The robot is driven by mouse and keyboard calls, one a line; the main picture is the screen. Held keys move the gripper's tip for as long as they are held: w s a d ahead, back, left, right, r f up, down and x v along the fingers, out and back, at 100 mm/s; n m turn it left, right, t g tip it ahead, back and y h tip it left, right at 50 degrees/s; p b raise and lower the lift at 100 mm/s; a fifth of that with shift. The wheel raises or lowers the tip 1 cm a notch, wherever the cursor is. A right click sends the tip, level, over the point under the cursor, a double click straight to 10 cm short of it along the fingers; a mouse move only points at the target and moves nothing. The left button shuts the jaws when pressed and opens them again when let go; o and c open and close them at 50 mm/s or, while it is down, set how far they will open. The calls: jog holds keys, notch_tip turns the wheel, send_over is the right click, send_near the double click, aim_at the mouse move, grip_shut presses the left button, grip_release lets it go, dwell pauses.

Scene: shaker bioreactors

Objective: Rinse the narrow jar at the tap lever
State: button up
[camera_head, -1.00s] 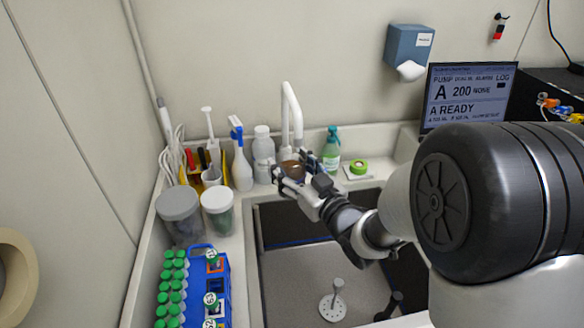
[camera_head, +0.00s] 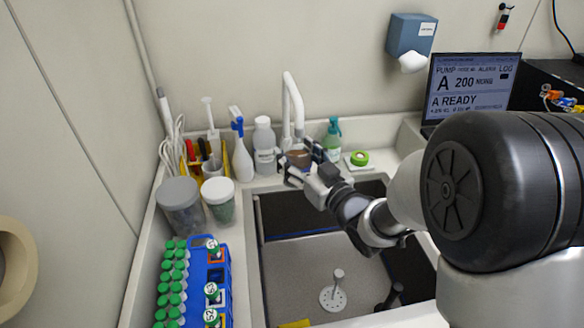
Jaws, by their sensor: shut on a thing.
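My gripper (camera_head: 300,161) is at the back of the sink, just below the spout of the white tap (camera_head: 291,100). The tap's lever cannot be made out clearly behind my gripper. No water stream is visible. The sink (camera_head: 300,262) opens below my gripper.
Bottles, including a white spray bottle (camera_head: 241,158), stand left of the tap. Two lidded tubs (camera_head: 180,205) and a blue tube rack (camera_head: 222,272) line the left counter. A monitor (camera_head: 468,88) stands back right.

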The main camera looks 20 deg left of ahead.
jog(key=shift+a, duration=0.1)
jog(key=shift+s+a+b, duration=0.3)
jog(key=shift+s+a, duration=0.05)
jog(key=shift+d, duration=0.1)
jog(key=shift+w+d, duration=0.4)
jog(key=shift+s+a, duration=0.1)
jog(key=shift+s+a+b, duration=0.3)
jog(key=shift+a+b, duration=0.1)
jog(key=shift+b, duration=0.15)
jog(key=s+a+v, duration=0.1)
jog(key=v, duration=0.7)
jog(key=shift+s, duration=0.2)
dwell(0.5)
